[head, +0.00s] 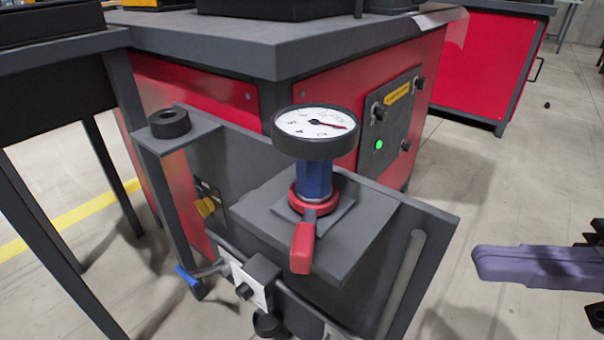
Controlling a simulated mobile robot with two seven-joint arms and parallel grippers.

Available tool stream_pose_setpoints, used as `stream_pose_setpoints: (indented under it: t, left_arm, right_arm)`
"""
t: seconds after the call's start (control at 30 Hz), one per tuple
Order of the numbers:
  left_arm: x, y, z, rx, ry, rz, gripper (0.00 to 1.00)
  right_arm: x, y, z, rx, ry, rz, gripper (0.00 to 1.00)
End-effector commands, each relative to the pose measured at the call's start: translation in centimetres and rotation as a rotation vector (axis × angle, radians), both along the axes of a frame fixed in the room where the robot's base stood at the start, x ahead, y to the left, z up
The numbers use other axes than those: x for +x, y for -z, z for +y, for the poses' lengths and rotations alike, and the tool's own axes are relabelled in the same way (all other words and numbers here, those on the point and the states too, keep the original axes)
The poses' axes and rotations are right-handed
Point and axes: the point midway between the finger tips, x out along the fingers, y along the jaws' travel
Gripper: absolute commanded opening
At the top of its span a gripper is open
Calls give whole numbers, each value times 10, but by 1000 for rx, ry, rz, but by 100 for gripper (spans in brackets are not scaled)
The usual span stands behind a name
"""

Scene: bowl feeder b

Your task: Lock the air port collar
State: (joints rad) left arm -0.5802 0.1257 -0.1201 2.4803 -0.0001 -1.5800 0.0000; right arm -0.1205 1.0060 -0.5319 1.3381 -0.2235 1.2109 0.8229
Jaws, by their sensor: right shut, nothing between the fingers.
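A red collar (313,198) rings the foot of a blue cylindrical body (316,180) on a grey block. Its red lever (303,246) sticks out toward me and hangs over the block's front edge. A round dial gauge (316,125) with a white face and red needle sits on top of the blue body. Whether the collar is locked cannot be told. My right gripper (478,262) is at the right, its purple fingers shut and empty, pointing left and well apart from the lever. The rest of it is cut off by the frame edge. My left gripper is not in view.
A grey panel (430,225) stands behind the block, with a pale vertical tube (401,283). A black ring (169,123) sits on a post at the left. A blue handle (188,278) and a white switch plate (250,284) are lower. Open floor lies between gripper and fixture.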

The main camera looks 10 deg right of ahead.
Motion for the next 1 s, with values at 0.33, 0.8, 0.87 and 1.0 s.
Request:
stream_pose_setpoints:
  t: [0.33, 0.8, 0.87, 1.0]
  left_arm:
    - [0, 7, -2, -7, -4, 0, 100]
    - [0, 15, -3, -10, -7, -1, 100]
    - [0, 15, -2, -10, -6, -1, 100]
    - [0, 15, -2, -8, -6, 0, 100]
  right_arm:
    - [28, 0, 69, 4, -2, -5, 0]
    - [46, 0, 113, 1, 0, -1, 0]
    - [46, 0, 113, 1, 0, -1, 0]
    - [46, 0, 113, 1, 1, -1, 0]
